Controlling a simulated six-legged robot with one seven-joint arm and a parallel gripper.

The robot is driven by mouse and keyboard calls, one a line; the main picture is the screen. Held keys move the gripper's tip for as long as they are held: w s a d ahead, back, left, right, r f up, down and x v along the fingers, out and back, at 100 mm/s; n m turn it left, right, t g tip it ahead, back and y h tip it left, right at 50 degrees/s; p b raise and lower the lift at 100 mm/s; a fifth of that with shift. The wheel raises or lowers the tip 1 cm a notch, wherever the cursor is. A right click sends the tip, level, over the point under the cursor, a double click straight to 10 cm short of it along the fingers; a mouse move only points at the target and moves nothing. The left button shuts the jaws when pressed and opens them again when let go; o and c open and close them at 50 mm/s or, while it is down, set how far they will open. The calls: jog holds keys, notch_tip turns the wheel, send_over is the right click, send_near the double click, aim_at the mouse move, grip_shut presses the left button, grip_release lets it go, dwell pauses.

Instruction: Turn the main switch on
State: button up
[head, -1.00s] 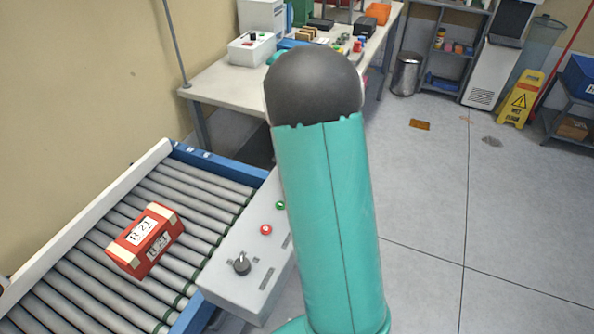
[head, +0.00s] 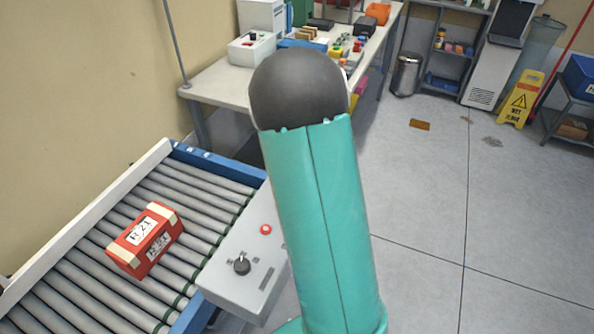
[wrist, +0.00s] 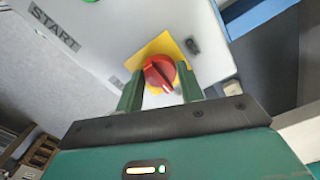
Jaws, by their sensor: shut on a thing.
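The main switch (wrist: 158,66) is a red rotary knob on a yellow plate, shown in the wrist view. A white mark on the knob points toward the lower right of that picture. My gripper (wrist: 160,74) has one green finger on each side of the knob and is shut on it. The knob sits on a light grey control panel (wrist: 110,35) with a START label and part of a green button. In the head view my teal arm hides the gripper and the red knob.
In the head view a grey control box (head: 233,284) with a black selector knob (head: 242,265) and a red button (head: 265,229) stands beside the roller conveyor (head: 190,205). A red box (head: 146,240) lies on the rollers. A cluttered table (head: 215,85) stands behind. Floor at right is open.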

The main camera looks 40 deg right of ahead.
jog(key=o, duration=1)
notch_tip(320, 180, up, 14)
jog(key=shift+f, duration=0.1)
dwell(0.4)
jog(key=s+a+r+n+t, duration=0.1)
jog(key=s+a+r+n, duration=0.3)
jog(key=a, duration=0.2)
jog(key=s+a+r+n+t, duration=0.2)
jog(key=s+a+r+n, duration=0.15)
jog(key=a, duration=0.35)
jog(key=s+a+n+t, duration=0.1)
jog(key=s+a+n, duration=0.2)
jog(key=s, duration=0.1)
jog(key=s+a+n, duration=0.3)
jog(key=s+a, duration=0.1)
jog(key=s+a+n+t, duration=0.1)
jog(key=s+a+n, duration=0.2)
jog(key=s, duration=0.1)
jog(key=shift+s+a+t, duration=0.15)
jog(key=shift+s+t, duration=0.1)
jog(key=shift+t, duration=0.05)
